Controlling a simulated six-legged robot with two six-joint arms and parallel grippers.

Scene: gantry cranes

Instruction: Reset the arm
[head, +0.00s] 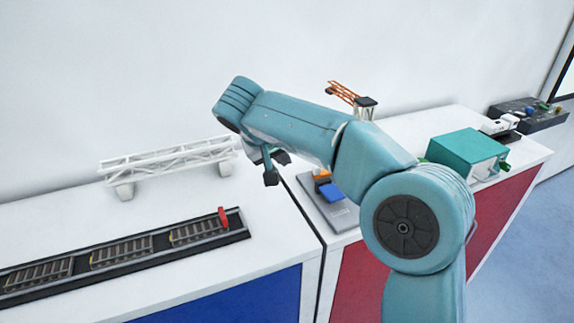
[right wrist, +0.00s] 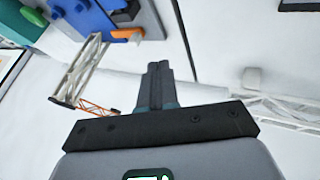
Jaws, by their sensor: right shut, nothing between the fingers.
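My right arm (head: 290,125) is teal and comes in from the lower right of the head view. It bends at a large round joint and reaches left over the tables. My right gripper (head: 275,170) hangs down at its far end, above the tabletop near the gap between the two tables. In the right wrist view the gripper fingers (right wrist: 158,80) are together with nothing between them. My left gripper is in neither view.
A white truss bridge (head: 170,160) and a black track tray (head: 120,252) with a red piece (head: 222,216) are on the left table. On the right table are a grey base with blue block (head: 331,192), a crane with orange boom (head: 343,92) and a teal box (head: 466,153).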

